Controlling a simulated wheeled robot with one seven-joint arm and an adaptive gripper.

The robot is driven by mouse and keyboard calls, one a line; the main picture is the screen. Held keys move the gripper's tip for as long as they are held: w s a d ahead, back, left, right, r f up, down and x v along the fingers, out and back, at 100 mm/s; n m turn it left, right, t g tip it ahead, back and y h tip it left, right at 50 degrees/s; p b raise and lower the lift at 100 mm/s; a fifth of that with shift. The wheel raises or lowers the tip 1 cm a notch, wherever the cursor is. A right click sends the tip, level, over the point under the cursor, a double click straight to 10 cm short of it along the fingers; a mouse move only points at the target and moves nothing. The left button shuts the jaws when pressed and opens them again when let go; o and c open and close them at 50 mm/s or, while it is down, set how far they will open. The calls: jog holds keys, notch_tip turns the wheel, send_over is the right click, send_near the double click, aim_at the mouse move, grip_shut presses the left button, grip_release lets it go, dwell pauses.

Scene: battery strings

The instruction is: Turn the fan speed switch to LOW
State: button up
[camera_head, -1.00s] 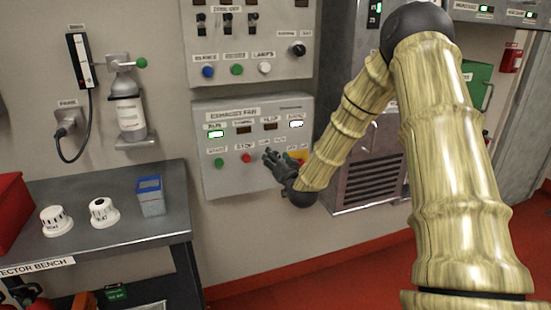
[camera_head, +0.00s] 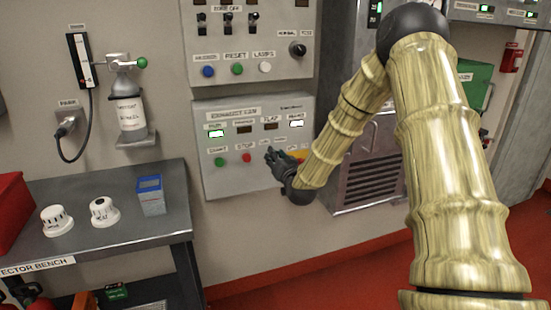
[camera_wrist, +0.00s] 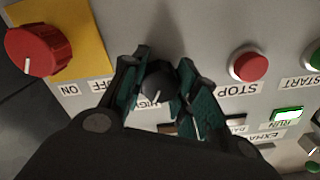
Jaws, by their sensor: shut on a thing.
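The fan speed switch (camera_wrist: 156,84) is a small dark rotary knob on the grey exhaust fan panel (camera_head: 211,174). In the wrist view it sits between my gripper's two fingers (camera_wrist: 157,90), which are shut on it. A label reading HIGH shows beside the knob, partly covered by the fingers; I see no LOW label clearly. In the head view my gripper (camera_head: 277,158) is against the panel and hides the knob.
A red rotary knob (camera_wrist: 38,50) on a yellow plate is close beside my gripper, with ON and OFF labels. A red STOP button (camera_wrist: 249,66) and a green START button (camera_head: 220,162) are on the other side. A bench (camera_head: 120,236) stands at the left.

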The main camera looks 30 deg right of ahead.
jog(key=n, duration=0.5)
jog(key=shift+n, duration=0.4)
jog(key=n+b, duration=0.1)
jog(key=n, duration=0.4)
jog(key=shift+n, duration=0.4)
jog(key=shift+r, duration=0.1)
jog(key=o, duration=1)
jog(key=shift+c, duration=0.2)
jog(key=shift+s, duration=0.1)
